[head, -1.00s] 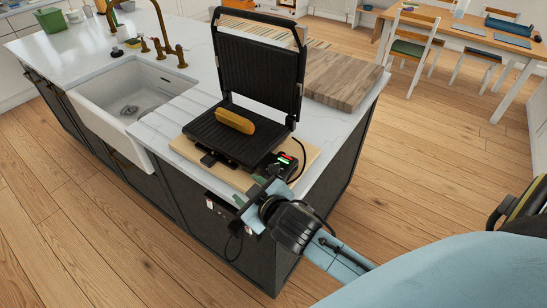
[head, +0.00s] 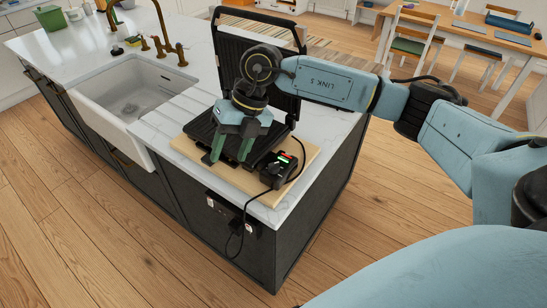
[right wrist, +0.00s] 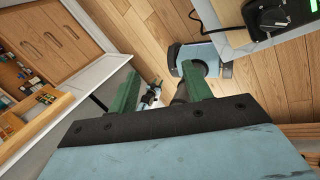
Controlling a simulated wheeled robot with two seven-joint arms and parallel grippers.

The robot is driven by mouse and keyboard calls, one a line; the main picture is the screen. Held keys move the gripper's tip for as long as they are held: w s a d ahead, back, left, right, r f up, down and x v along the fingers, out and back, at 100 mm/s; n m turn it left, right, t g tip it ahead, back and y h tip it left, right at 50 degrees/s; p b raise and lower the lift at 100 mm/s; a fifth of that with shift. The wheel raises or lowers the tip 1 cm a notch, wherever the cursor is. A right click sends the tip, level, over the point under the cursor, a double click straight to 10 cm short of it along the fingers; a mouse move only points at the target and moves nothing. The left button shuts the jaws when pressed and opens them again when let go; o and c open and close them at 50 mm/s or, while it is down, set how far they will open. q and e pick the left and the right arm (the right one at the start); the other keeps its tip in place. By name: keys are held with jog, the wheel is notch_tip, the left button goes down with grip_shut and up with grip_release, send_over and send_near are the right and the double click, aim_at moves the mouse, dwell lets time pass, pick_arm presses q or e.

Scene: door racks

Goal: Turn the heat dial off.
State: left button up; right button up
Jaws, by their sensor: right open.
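The heat control box (head: 277,168) is a small black unit on the wooden board, at the front right corner of the grill. A green and a red light show on it; the dial's setting is too small to read. The contact grill (head: 228,45) stands with its lid up. My right gripper (head: 231,152) is over the lower grill plate, left of the control box and apart from it, open with fingers pointing down. It hides the item on the plate. In the right wrist view the control box (right wrist: 275,18) is at the top right, away from the fingers. My left gripper is not in view.
The wooden board (head: 254,189) lies on the white counter (head: 185,105) near its front edge. A sink (head: 130,90) is at the left. Part of the grill and the counter is behind my arm.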

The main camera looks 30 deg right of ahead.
aim_at(274, 163)
jog(key=w+d+r+m+h, duration=0.15)
jog(key=d+h, duration=0.35)
jog(key=d, duration=0.7)
jog(key=f+p, duration=0.1)
jog(key=f, duration=0.5)
jog(key=f+p, duration=0.1)
jog(key=f, duration=0.5)
jog(key=shift+s+a+f, duration=0.1)
jog(key=shift+a+f, duration=0.05)
jog(key=shift+a, duration=0.05)
jog(key=c, duration=1)
